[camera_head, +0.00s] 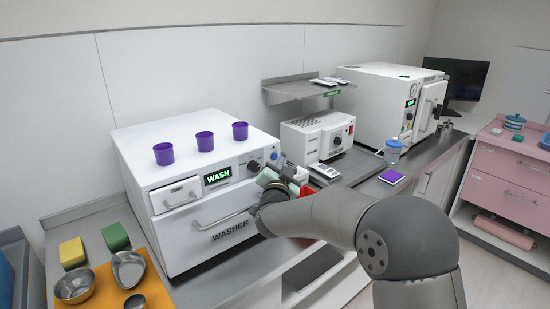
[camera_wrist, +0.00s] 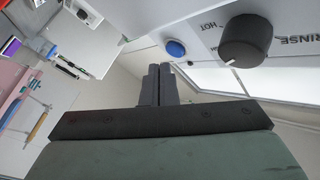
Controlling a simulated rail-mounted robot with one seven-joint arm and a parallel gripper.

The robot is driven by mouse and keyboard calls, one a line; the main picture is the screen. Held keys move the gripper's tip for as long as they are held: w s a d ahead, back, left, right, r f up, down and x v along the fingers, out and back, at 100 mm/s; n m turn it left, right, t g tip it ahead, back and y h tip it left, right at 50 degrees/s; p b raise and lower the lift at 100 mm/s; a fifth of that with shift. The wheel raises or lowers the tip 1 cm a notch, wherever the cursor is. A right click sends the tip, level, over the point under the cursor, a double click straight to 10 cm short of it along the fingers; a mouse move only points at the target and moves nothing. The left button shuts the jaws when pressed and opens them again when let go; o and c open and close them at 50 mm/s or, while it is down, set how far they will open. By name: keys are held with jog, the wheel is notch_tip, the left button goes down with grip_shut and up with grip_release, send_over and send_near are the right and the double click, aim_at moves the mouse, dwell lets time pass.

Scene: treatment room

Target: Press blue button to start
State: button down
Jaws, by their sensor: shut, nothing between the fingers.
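The white washer (camera_head: 222,205) stands on the counter, with a lit green display reading WASH. Its blue button (camera_head: 275,155) is on the right of the front panel, beside a dark knob (camera_head: 254,166). In the wrist view the blue button (camera_wrist: 176,48) lies just beyond the fingertips of my gripper (camera_wrist: 157,70), with the black knob (camera_wrist: 248,41) to its right. The fingers are shut together and empty. A small gap seems to show between fingertips and button; contact cannot be told. In the head view my gripper is close to the panel's right end and its fingers are hard to make out.
Several purple cups (camera_head: 205,141) stand on the washer. A red container (camera_head: 301,176) is beside my gripper. A smaller white device (camera_head: 318,137) and a large white machine (camera_head: 385,105) stand farther right. Metal bowls (camera_head: 75,286) and sponges lie at lower left.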

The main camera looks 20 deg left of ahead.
jog(key=shift+w+a+b, duration=0.25)
jog(key=shift+a+b, duration=0.1)
jog(key=shift+a, duration=0.05)
jog(key=shift+w+a, duration=0.1)
jog(key=shift+a, duration=0.1)
dwell(0.7)
jog(key=shift+a+r, duration=0.2)
jog(key=shift+r, duration=0.15)
dwell(0.7)
jog(key=shift+b, duration=0.3)
jog(key=shift+s+d+f+b, duration=0.25)
jog(key=shift+d+f+b, duration=0.2)
jog(key=shift+b, duration=0.3)
jog(key=shift+d, duration=0.1)
